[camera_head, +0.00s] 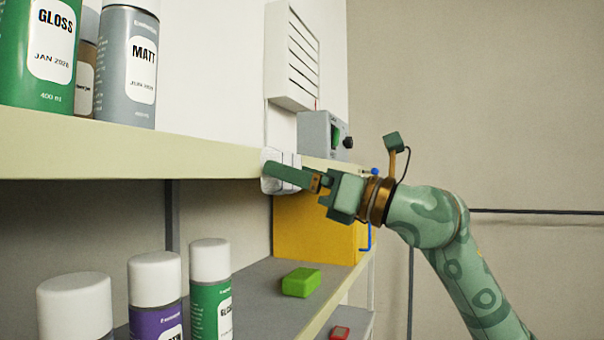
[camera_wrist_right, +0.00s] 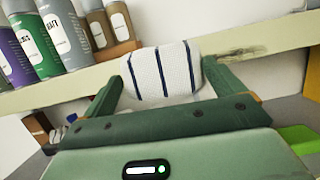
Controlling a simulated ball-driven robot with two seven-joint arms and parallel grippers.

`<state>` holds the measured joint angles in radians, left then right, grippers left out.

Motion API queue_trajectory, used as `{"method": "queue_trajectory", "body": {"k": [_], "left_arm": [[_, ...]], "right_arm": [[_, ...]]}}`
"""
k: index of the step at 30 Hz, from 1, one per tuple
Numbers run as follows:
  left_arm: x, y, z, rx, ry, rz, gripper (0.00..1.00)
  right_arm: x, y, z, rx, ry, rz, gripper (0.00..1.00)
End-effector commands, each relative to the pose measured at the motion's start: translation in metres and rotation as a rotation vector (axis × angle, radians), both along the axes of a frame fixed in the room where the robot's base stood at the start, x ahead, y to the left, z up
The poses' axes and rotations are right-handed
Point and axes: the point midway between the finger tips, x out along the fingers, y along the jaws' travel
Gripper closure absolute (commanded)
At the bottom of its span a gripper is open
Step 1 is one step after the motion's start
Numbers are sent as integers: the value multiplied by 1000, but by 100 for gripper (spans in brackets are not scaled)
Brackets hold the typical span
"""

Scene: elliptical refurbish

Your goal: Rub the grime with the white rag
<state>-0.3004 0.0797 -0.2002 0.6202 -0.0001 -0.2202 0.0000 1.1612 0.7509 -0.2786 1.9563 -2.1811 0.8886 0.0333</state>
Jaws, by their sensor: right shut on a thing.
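The white rag (camera_wrist_right: 163,72) has dark blue stripes and sits bunched between the two fingers of my right gripper (camera_wrist_right: 166,84), which is shut on it. In the head view the rag (camera_head: 269,182) is at the front edge of the upper shelf, with my right gripper (camera_head: 284,173) reaching in from the right. The grime (camera_wrist_right: 247,53) is a dark smear on the cream shelf edge, just right of the rag in the wrist view. I cannot tell whether the rag touches the edge. The head view does not show the grime. My left gripper is out of view.
Spray cans (camera_head: 128,68) stand on the upper shelf (camera_head: 120,152), and more cans (camera_head: 210,285) stand on the lower one. A green block (camera_head: 301,282), a yellow box (camera_head: 315,228) and a grey device (camera_head: 322,135) are near my right gripper. Open space lies to the right.

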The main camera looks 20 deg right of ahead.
Motion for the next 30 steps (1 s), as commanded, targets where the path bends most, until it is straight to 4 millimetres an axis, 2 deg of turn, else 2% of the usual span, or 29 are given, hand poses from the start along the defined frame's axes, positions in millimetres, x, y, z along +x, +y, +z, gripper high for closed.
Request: {"method": "queue_trajectory", "body": {"k": [7,14,23,30], "left_arm": [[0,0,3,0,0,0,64],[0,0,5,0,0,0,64],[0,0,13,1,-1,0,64],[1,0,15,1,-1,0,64]], "right_arm": [[16,-20,0,1,1,-3,24],[21,-27,1,1,0,-2,24],[41,-46,1,1,0,-3,24],[48,-52,1,0,0,-2,24]]}}
